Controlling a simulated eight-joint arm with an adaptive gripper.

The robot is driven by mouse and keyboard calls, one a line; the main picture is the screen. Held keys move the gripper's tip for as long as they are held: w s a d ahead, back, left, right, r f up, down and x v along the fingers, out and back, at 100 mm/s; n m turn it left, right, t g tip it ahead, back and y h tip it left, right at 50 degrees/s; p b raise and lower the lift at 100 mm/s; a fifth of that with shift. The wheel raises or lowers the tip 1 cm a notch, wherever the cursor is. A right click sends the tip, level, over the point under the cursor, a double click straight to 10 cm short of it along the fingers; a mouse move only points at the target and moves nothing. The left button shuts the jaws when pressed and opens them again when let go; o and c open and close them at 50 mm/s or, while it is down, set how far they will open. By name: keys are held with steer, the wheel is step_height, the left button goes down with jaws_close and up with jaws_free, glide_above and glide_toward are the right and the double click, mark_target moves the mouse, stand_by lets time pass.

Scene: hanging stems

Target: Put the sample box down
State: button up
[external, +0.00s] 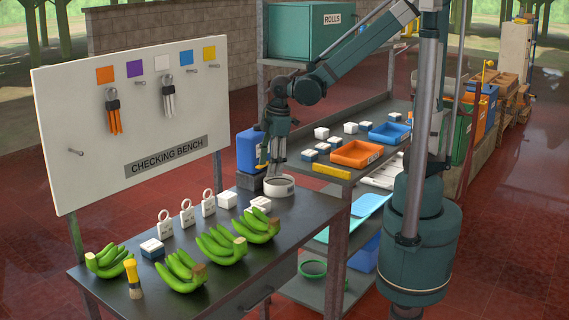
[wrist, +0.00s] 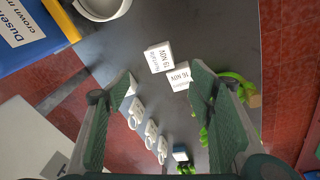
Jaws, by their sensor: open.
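Two small white sample boxes with date labels stand close together on the dark bench. One is the left box (external: 227,200), labelled 19 NOV in the wrist view (wrist: 158,57); the other (external: 260,204) reads 16 NOV there (wrist: 179,77). I cannot tell which one the task means. My gripper (external: 274,166) is above the far end of the bench by the white round dish (external: 279,186). Its fingers are wide apart in the wrist view (wrist: 160,72), with nothing held between them.
Several green banana hands (external: 215,245), white tags (external: 187,212) and a yellow brush (external: 133,278) are on the bench (external: 245,265). A blue container (external: 250,150) stands by my gripper.

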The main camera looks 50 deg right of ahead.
steer(key=a+f+n, duration=0.1)
steer(key=a+f, duration=0.2)
steer(key=a+f+n+g, duration=0.1)
steer(key=a+f+n, duration=0.1)
steer(key=a+f, duration=0.1)
steer(key=a+f+n, duration=0.2)
steer(key=a+f, duration=0.1)
steer(key=shift+g+h, duration=0.4)
steer(key=shift+f, duration=1.3)
steer(key=shift+f, duration=0.15)
steer(key=shift+f+b, duration=0.45)
steer(key=shift+f, duration=2)
steer(key=shift+c, duration=0.4)
steer(key=c, duration=1)
